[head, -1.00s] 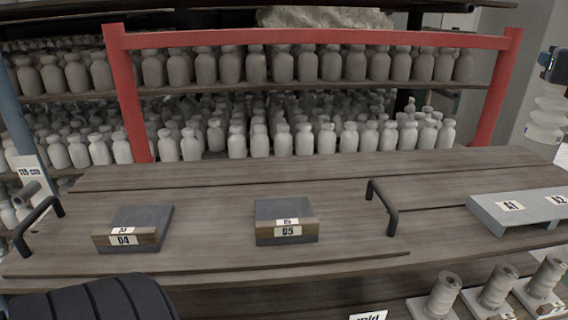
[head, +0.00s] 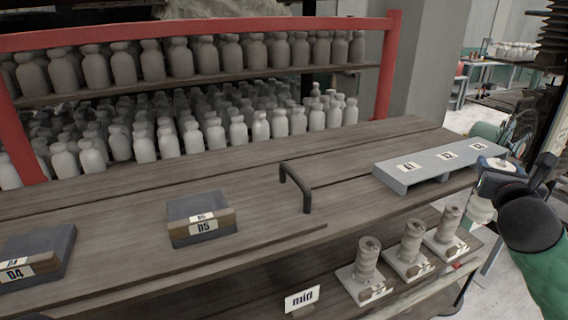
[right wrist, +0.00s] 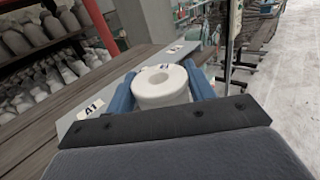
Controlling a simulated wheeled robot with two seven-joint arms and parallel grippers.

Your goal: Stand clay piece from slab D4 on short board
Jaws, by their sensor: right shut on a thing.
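My right gripper (head: 492,184) is at the right end of a grey board (head: 393,184) that lies on the wooden table. In the right wrist view its two blue fingers are shut on a pale ring-shaped clay piece (right wrist: 150,98) with a round hole in its top. Whether the piece touches the board is unclear. The board bears white labels, A1 at its left end. Slab D4 (head: 52,244) lies at the left edge of the head view, with no piece on it. My left gripper is not in view.
Slab D5 (head: 192,208) lies empty mid-table. A black handle (head: 296,180) stands between it and the grey board. Several ribbed clay pieces (head: 367,262) stand on small plates on a lower shelf, near a "mid" sign (head: 302,299). A red rail (head: 385,75) and bottle racks are behind.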

